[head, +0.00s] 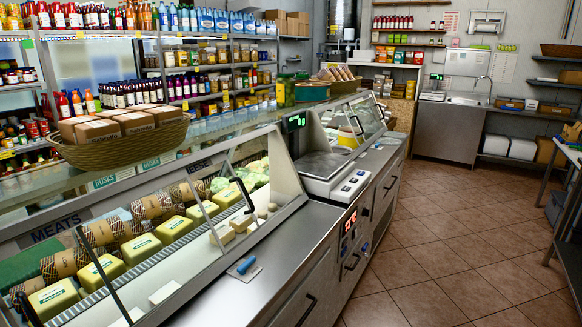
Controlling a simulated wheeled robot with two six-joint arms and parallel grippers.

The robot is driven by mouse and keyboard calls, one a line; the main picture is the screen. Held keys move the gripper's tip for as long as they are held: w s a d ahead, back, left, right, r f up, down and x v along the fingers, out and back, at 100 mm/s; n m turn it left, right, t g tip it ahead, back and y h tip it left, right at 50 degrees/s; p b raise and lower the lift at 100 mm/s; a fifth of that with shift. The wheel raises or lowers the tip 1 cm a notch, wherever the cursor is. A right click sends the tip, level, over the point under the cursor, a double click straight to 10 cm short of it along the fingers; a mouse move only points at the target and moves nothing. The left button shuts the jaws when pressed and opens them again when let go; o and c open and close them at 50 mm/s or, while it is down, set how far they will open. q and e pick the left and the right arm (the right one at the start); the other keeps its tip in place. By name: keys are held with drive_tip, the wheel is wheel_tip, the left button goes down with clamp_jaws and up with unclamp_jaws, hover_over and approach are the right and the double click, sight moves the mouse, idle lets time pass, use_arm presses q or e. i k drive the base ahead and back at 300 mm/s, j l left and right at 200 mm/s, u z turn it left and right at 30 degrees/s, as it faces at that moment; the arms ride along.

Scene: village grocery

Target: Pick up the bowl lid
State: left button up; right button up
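I cannot make out a bowl lid or a bowl in the head view. A flat steel plate on the weighing scale (325,166) sits on the counter, but it does not look like a bowl lid. Neither of my grippers shows in this view.
A glass-fronted deli case (160,235) with cheeses and meats runs along the left. A blue-handled tool (245,266) lies on the steel counter (300,225). A wicker basket (125,150) of packages stands on the case. A sink unit (448,130) is at the back. The tiled floor (460,245) is clear.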

sight(386, 141)
drive_tip(key=i+l+u, duration=0.15)
drive_tip(key=l, duration=0.2)
drive_tip(key=i+l+u, duration=0.3)
drive_tip(key=i+l, duration=0.15)
drive_tip(key=l, duration=0.3)
drive_tip(key=i+l+u, duration=0.15)
drive_tip(key=l, duration=0.25)
drive_tip(key=i+l+u, duration=0.15)
drive_tip(key=l, duration=0.25)
drive_tip(key=i+l, duration=0.1)
drive_tip(key=l, duration=0.3)
drive_tip(key=i+l, duration=0.1)
drive_tip(key=l, duration=0.3)
drive_tip(key=i+l, duration=0.15)
drive_tip(key=l, duration=0.25)
drive_tip(key=i+l, duration=0.1)
drive_tip(key=l, duration=0.3)
drive_tip(key=i+l, duration=0.1)
drive_tip(key=l, duration=0.25)
drive_tip(key=i+l, duration=0.1)
drive_tip(key=l, duration=0.3)
drive_tip(key=i+l, duration=0.15)
drive_tip(key=l, duration=0.25)
drive_tip(key=u, duration=0.05)
